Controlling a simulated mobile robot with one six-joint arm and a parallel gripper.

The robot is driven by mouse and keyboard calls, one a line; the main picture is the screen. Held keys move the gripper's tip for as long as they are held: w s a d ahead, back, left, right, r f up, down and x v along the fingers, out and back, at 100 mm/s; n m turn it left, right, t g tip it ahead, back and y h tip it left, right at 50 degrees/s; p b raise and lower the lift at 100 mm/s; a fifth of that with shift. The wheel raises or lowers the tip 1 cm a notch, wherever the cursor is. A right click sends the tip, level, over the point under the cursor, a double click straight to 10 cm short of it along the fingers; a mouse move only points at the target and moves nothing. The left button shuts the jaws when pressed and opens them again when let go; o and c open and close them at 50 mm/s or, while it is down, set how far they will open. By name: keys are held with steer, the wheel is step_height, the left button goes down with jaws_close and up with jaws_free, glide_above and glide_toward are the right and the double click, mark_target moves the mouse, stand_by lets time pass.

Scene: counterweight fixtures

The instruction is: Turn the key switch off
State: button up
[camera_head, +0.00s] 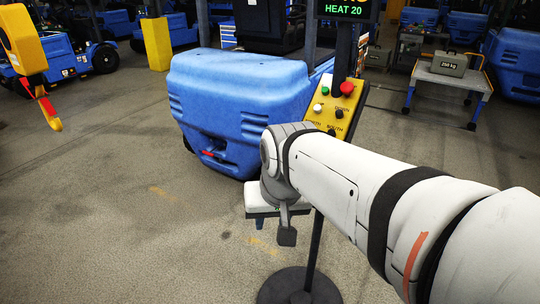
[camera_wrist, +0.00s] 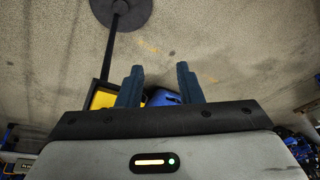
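The yellow control panel (camera_head: 337,101) stands on a pole in the head view, tilted, with a red mushroom button (camera_head: 347,88), a green button (camera_head: 326,79) and several black and white controls. I cannot make out which control is the key switch; my arm covers the panel's lower part. My gripper (camera_head: 286,236) hangs below and left of the panel, partly hidden by my wrist. In the wrist view its two dark fingers (camera_wrist: 160,80) are apart with nothing between them. A yellow edge of the panel (camera_wrist: 101,99) shows there behind the left finger.
The panel's pole ends in a round dark base (camera_head: 299,287) on the floor. A blue counterweight (camera_head: 240,105) stands behind the panel. A yellow hook (camera_head: 45,100) hangs at the left. A cart (camera_head: 452,80) bears a 250 kg weight (camera_head: 449,64).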

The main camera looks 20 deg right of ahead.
steer(key=w+d+m+t+b, duration=0.1)
steer(key=w+d+m+b, duration=0.4)
steer(key=w+d+m, duration=0.4)
steer(key=w+d+m+b, duration=0.5)
steer(key=w+d+m, duration=0.15)
steer(key=w, duration=0.45)
steer(key=shift+n, duration=0.45)
steer(key=x, duration=0.8)
steer(key=shift+d, duration=0.1)
steer(key=shift+s, duration=0.1)
jaws_close()
